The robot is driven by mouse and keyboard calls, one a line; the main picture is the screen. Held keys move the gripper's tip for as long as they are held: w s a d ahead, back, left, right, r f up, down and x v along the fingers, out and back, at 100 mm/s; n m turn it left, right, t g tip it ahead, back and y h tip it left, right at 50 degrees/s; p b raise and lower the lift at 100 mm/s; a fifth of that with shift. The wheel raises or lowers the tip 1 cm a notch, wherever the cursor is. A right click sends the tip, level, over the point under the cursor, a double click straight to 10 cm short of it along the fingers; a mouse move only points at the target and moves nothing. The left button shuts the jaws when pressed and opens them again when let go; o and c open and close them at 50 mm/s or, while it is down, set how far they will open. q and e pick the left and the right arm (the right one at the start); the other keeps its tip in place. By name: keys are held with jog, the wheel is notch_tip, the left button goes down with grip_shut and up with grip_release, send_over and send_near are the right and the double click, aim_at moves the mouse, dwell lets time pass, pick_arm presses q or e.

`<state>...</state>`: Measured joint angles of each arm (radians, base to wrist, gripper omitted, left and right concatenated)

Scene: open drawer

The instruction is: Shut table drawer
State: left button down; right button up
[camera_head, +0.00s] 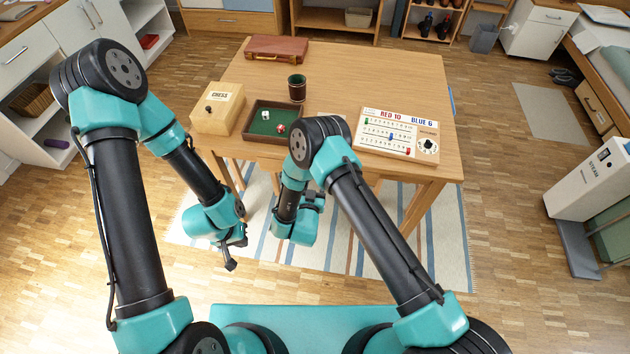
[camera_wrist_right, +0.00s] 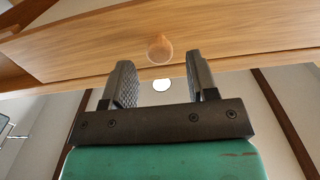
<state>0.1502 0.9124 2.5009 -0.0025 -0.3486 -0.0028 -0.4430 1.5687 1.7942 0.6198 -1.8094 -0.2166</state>
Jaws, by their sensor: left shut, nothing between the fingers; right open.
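The wooden table (camera_head: 360,80) stands ahead of me in the head view. In the right wrist view the drawer front (camera_wrist_right: 250,35) is a light wood panel with a round wooden knob (camera_wrist_right: 160,47). My right gripper (camera_wrist_right: 162,82) is open, and the knob appears between and just beyond its fingertips, with no clear contact. In the head view my right gripper (camera_head: 313,200) is below the table's front edge, and my right arm hides part of that edge. I cannot tell how far the drawer stands out. My left gripper (camera_head: 233,256) is shut and empty, lower left, over the rug.
On the table are a chess box (camera_head: 217,108), a dice tray (camera_head: 250,135), a dark cup (camera_head: 297,88), a brown case (camera_head: 276,48) and a number board game (camera_head: 398,135). A striped rug (camera_head: 345,262) lies under the table.

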jog(key=shift+w+d, duration=0.15)
jog(key=shift+w, duration=0.9)
grip_shut()
